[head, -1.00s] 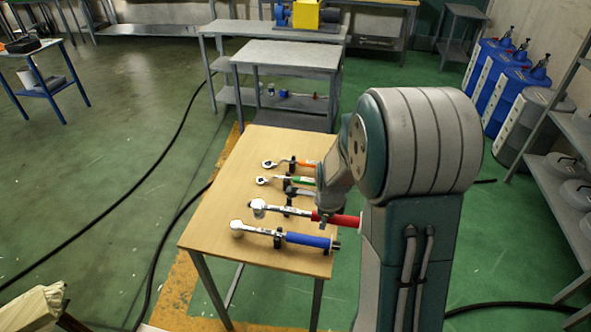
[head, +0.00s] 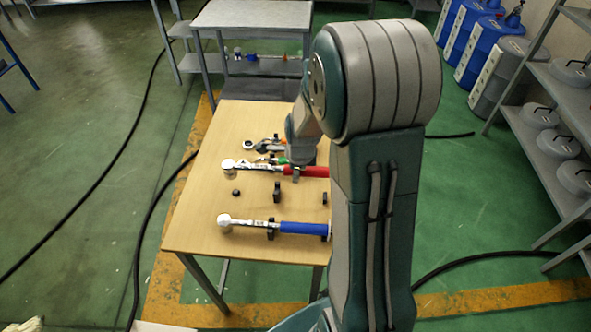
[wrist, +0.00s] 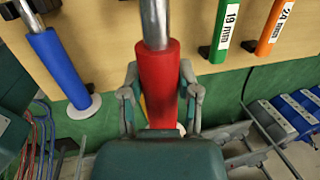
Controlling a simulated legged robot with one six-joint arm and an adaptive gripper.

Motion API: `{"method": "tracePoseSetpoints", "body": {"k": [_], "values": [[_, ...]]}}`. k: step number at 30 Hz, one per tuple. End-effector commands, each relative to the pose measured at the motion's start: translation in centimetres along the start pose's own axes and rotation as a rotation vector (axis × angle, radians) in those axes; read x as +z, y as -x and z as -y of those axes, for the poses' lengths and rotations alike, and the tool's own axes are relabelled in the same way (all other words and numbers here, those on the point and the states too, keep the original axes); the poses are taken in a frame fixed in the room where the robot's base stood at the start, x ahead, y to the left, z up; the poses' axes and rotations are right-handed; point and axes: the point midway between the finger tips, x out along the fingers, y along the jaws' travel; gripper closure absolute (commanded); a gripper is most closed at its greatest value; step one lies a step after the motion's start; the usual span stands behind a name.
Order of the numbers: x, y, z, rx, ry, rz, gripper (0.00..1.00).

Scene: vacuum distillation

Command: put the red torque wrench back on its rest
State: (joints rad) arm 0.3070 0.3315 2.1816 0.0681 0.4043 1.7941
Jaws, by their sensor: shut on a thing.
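The red torque wrench (head: 245,166) has a chrome shaft, a round head at the left and a red handle. My gripper (head: 297,174) is shut on the red handle. The wrist view shows my gripper's fingers (wrist: 162,88) on both sides of the red handle (wrist: 157,65). The wrench appears held above the wooden table (head: 200,215), lying roughly level across the head view. Its rest shows as bare black supports, with a middle support (head: 277,192), a small left one (head: 236,193) and one at the right (head: 325,197), partly beside my arm.
A blue-handled wrench (head: 300,228) lies on its supports nearer the front edge. Green (wrist: 224,30) and orange (wrist: 273,28) handles are on the other side of the red one, partly hidden in the head view. A grey cart (head: 250,15) stands behind the table.

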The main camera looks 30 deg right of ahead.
Motion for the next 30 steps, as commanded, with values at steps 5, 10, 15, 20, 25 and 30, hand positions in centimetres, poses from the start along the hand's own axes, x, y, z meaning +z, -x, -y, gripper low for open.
{"method": "tracePoseSetpoints", "body": {"k": [5, 10, 15, 20, 25, 30], "values": [[-0.1, -1.2, -0.2, -0.001, 0.000, 0.003, 1.00], [-0.2, -2.4, -0.4, -0.002, 0.000, 0.002, 1.00], [-0.3, -3.6, -0.7, -0.002, 0.000, 0.003, 1.00], [-0.4, -4.7, -0.9, -0.002, 0.000, 0.003, 1.00], [-0.5, -5.5, -1.1, -0.002, 0.000, 0.003, 1.00], [-0.5, -5.8, -1.1, -0.004, 0.000, 0.003, 1.00]]}}
